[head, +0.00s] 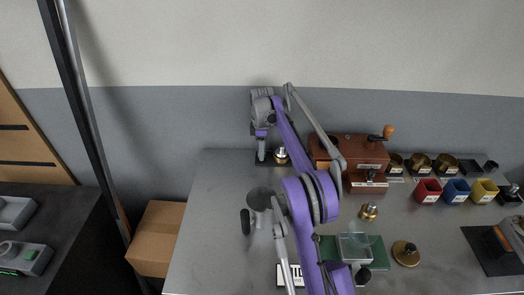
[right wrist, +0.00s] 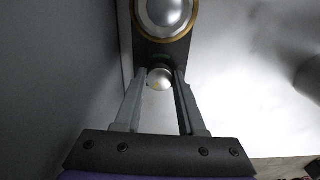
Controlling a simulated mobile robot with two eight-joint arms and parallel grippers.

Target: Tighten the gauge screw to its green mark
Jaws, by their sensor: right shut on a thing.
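In the head view the gauge (head: 281,156), a silver dome with a brass ring, stands on a dark base plate at the back of the table. My right gripper (head: 261,156) points down at the left end of that plate. In the right wrist view the gauge (right wrist: 168,12) is at the top, on its dark plate. The small round pale screw head (right wrist: 160,79) sits between my right gripper's two fingers, which are shut on it. My left gripper is not in view.
A brown wooden roaster box (head: 350,150) stands just right of the gauge. My purple arm crosses the table's middle. Red (head: 428,190), blue (head: 457,191) and yellow (head: 484,190) cups stand at the right. The left part of the grey table (head: 205,225) is clear.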

